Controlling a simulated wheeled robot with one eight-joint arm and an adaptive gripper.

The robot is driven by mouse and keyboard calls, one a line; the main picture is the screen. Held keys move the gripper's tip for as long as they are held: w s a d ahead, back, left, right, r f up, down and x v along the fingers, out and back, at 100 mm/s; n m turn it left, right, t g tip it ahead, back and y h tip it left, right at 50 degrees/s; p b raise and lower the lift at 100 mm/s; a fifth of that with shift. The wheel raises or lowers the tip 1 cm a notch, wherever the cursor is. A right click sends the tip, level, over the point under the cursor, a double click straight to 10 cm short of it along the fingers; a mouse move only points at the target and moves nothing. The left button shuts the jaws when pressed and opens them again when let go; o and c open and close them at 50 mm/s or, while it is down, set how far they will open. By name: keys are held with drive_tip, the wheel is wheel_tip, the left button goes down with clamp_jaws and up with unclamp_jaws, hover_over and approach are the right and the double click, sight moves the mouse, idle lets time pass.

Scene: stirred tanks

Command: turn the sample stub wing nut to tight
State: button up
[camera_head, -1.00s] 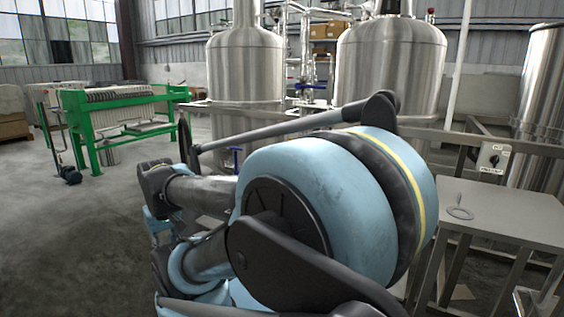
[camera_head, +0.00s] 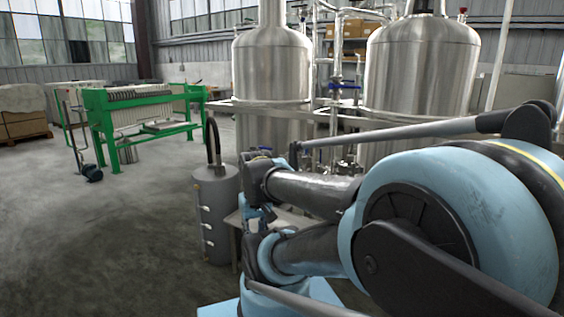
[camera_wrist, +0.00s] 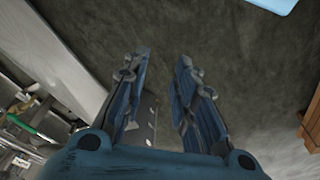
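In the head view my arm fills the right and lower middle, and the gripper's fingertips cannot be made out there. I cannot pick out the sample stub or its wing nut in either view. Two steel tanks stand behind my arm, one in the middle (camera_head: 271,85) and one at the right (camera_head: 418,80). Pipework with blue-handled valves (camera_head: 343,87) runs between them. My arm hides the lower part of the right tank.
A grey cylinder with a black hose (camera_head: 217,212) stands left of my arm, close to it. A green-framed filter press (camera_head: 140,115) stands at the back left. The floor (camera_head: 90,240) at the left is clear. A wooden edge (camera_wrist: 312,125) shows at the right in the wrist view.

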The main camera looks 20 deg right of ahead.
drive_tip(key=w+d+r+h, duration=0.3)
drive_tip(key=w+d, duration=0.1)
drive_tip(key=w, duration=0.4)
drive_tip(key=w+d+r+n+h, duration=0.1)
drive_tip(key=w+d+r+h, duration=0.25)
drive_tip(key=w, duration=0.45)
drive_tip(key=w+d+r+h, duration=0.25)
drive_tip(key=w+d, duration=0.25)
drive_tip(key=w, duration=0.4)
drive_tip(key=w+a+f+t+h, duration=0.15)
drive_tip(key=w+h, duration=0.25)
drive_tip(key=w, duration=0.7)
drive_tip(key=w+f+t+h, duration=0.1)
drive_tip(key=w+f+h, duration=0.25)
drive_tip(key=w, duration=0.75)
drive_tip(key=r+x, duration=0.1)
drive_tip(key=x, duration=1.6)
drive_tip(key=shift+d+r, duration=0.2)
drive_tip(key=shift+w, duration=0.1)
clamp_jaws()
